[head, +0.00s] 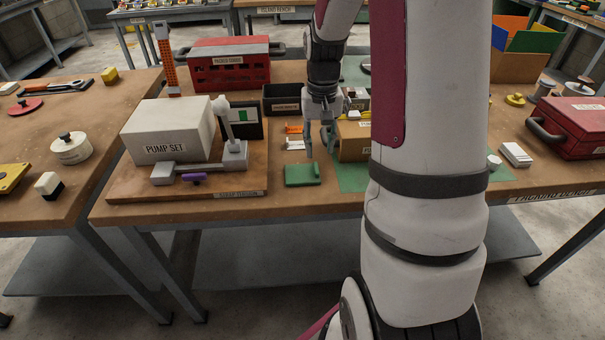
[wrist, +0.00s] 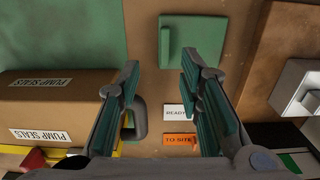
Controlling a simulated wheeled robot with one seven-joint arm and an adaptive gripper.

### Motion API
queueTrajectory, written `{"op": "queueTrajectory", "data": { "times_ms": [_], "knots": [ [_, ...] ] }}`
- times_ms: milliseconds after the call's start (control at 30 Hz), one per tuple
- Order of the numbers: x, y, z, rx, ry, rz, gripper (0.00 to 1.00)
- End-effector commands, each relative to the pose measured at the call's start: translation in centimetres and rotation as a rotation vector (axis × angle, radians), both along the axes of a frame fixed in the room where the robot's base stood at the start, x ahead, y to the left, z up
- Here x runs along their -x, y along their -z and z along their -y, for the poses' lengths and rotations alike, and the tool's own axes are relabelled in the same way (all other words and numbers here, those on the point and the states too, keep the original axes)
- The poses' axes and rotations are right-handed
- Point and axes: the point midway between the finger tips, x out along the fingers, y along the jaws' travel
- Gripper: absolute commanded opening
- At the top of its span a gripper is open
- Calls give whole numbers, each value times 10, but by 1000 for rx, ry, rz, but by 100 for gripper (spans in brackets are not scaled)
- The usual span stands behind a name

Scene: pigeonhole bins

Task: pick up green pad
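The green pad (head: 301,175) lies flat on the wooden bench near its front edge, with a raised bar along its right side in the head view. In the wrist view the pad (wrist: 198,42) is near the top, just beyond my fingertips, with the bar on its left. My gripper (head: 320,148) points down behind the pad in the head view. In the wrist view my gripper (wrist: 160,85) has its two fingers spread wide with nothing between the tips. The pad looks clear of both fingers.
A cardboard PUMP SEALS box (wrist: 55,105) stands close beside my gripper on a green mat (head: 355,180). White (wrist: 175,111) and orange (wrist: 181,140) labels lie behind the pad. The white PUMP SET box (head: 170,130) and a grey fixture (head: 232,155) stand left.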

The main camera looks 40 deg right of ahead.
Motion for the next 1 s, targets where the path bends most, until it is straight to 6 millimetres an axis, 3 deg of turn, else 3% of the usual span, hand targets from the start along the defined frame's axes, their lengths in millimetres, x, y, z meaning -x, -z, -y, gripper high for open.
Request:
{"op": "queueTrajectory", "data": {
  "times_ms": [233,533,833,1000],
  "knots": [
    [-1,18,-2,-1,0,-1,33],
    [-4,57,-5,-2,-1,-1,33],
    [-4,62,-5,-1,-1,1,33],
    [-4,61,-5,-1,-1,1,0]
  ]
}}
